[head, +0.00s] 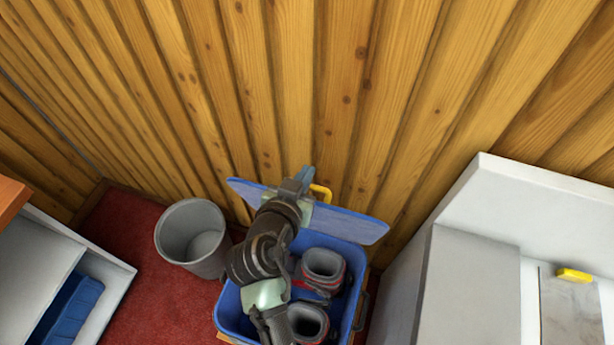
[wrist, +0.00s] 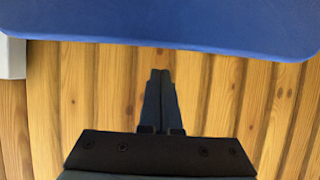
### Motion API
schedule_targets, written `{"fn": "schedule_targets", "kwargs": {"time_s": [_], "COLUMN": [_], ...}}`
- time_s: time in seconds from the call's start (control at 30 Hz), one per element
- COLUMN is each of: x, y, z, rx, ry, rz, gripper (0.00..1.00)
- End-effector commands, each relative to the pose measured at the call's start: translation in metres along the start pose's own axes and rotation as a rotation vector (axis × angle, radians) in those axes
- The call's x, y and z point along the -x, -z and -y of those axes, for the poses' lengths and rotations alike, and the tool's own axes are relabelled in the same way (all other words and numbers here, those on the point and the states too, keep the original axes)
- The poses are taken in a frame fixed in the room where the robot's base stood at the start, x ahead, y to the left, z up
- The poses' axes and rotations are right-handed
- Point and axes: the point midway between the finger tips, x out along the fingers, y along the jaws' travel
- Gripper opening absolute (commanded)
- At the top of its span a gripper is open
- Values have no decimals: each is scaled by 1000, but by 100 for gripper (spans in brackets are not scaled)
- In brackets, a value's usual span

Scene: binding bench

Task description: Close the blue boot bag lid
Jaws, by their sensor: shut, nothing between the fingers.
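The blue boot bag (head: 228,310) stands open on the floor in the head view, with red and grey boots (head: 322,266) inside. Its blue lid (head: 352,224) is raised at the back near the wooden wall, and a yellow piece (head: 321,192) shows at its upper edge. My gripper (head: 303,175) is at the lid's upper edge, beside the yellow piece. My arm hides part of the lid and the bag. In the wrist view the lid (wrist: 170,25) fills the top, and my gripper (wrist: 160,75) is shut and empty, its tips just short of the lid's edge. I cannot tell whether they touch.
A grey bin (head: 190,238) stands left of the bag on the red carpet (head: 165,305). A white unit with a blue tray (head: 70,312) is at the lower left. A white bench (head: 470,285) with a yellow block (head: 575,275) stands at the right. The wooden wall (head: 290,80) is close behind.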

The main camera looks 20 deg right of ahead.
Motion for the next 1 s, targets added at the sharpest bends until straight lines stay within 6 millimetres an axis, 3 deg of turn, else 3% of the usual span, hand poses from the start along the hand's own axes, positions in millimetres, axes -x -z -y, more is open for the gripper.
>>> {"fn": "schedule_targets", "kwargs": {"time_s": [0.3,0.4,0.6,1.0], "x": [-53,-38,-27,-26], "y": [2,-14,-28,-31], "z": [0,0,0,0], "rx": [-2,4,2,-1], "ry": [-1,2,2,1], "rz": [0,2,1,-1], "gripper": [0,0,0,0]}}
